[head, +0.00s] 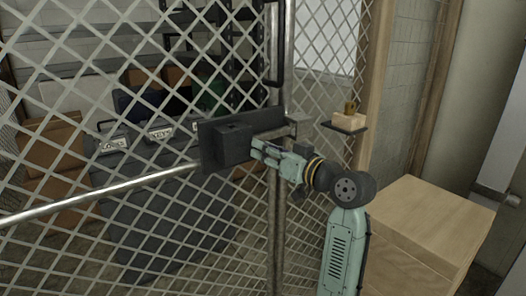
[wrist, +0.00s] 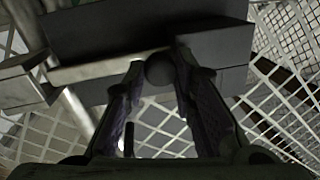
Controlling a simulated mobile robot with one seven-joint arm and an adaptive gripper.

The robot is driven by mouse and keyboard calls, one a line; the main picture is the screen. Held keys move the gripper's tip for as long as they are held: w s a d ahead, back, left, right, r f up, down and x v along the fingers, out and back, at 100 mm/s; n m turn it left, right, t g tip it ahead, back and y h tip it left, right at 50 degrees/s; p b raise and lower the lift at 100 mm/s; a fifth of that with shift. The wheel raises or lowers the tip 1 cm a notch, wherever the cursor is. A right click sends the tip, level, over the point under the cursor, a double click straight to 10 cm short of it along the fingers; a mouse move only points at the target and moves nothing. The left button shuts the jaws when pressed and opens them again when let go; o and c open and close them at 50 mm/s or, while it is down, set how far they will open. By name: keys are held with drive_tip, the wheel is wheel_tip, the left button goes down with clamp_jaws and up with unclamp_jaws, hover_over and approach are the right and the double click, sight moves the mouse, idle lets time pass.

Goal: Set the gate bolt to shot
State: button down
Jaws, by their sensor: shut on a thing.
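The gate bolt's dark box-shaped housing (head: 235,142) sits on a dark plate on the mesh gate, at the middle of the head view. The housing also fills the top of the wrist view (wrist: 150,28). My gripper (head: 257,150) is at the right side of the housing. In the wrist view its two fingers (wrist: 158,72) are closed on a small round dark knob (wrist: 160,68) below the housing. A pale metal bar (wrist: 95,70) runs left from behind the fingers toward a block (wrist: 22,80). How far the bolt enters its keeper is unclear.
The diamond-mesh gate (head: 140,215) has a horizontal rail (head: 95,194) on the left. An upright post (head: 275,230) stands below the bolt. A small shelf (head: 345,124) holds a wooden block with a brass-coloured item. A wooden box (head: 430,220) stands at right. Bins and shelving are behind the mesh.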

sight(267, 138)
drive_tip(key=w+d, duration=0.1)
drive_tip(key=d, duration=0.1)
drive_tip(key=w+d, duration=0.2)
drive_tip(key=shift+d+r, duration=0.1)
drive_tip(key=shift+d, duration=0.05)
drive_tip(key=c, duration=1.3)
unclamp_jaws()
drive_tip(key=v, duration=1.2)
